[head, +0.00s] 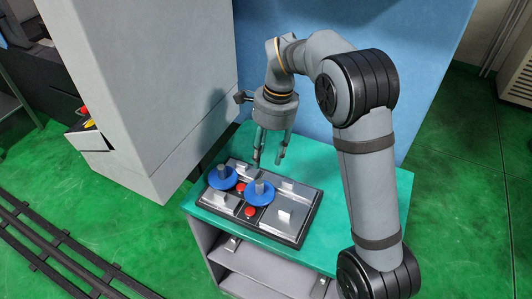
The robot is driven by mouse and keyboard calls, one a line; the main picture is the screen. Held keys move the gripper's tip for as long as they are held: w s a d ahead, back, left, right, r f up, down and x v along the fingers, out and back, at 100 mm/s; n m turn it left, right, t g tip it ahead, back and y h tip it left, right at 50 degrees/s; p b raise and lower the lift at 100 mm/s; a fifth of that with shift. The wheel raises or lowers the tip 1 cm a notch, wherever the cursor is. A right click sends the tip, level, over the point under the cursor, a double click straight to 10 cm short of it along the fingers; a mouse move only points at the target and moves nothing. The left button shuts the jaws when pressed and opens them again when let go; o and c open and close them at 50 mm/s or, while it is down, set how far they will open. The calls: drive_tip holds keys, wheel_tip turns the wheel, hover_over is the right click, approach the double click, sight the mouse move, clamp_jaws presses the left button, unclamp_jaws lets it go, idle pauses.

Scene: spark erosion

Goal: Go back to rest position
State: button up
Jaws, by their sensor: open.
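My gripper (268,160) hangs from my arm with its fingers pointing down. It is open and nothing shows between its fingers. In the picture it is just above the back part of a dark tray (296,241) on a teal-topped cabinet (391,187). I cannot tell the exact height of the fingertips above the tray. The tray holds two blue round pieces with grey upright pegs, the left one (217,181) and the right one (253,197), and several metal plates with blocks. Both blue pieces stand apart from the gripper.
Two red knobs (250,211) sit on the tray. A large grey cabinet (165,100) stands at the left, and a blue panel (420,50) rises behind. Dark rails (60,255) run along the green floor at lower left. The teal top is clear right of the tray.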

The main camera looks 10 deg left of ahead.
sight(261, 182)
drive_tip(key=shift+f, duration=0.1)
idle(0.3)
drive_tip(key=f, duration=0.4)
drive_tip(key=a+f+p, duration=0.1)
drive_tip(key=f, duration=0.7)
drive_tip(key=shift+s+a+f, duration=0.1)
drive_tip(key=shift+s+a, duration=0.15)
drive_tip(key=shift+s, duration=0.1)
wheel_tip(261, 182, up, 2)
drive_tip(key=shift+w+r, duration=0.1)
drive_tip(key=shift+r, duration=0.6)
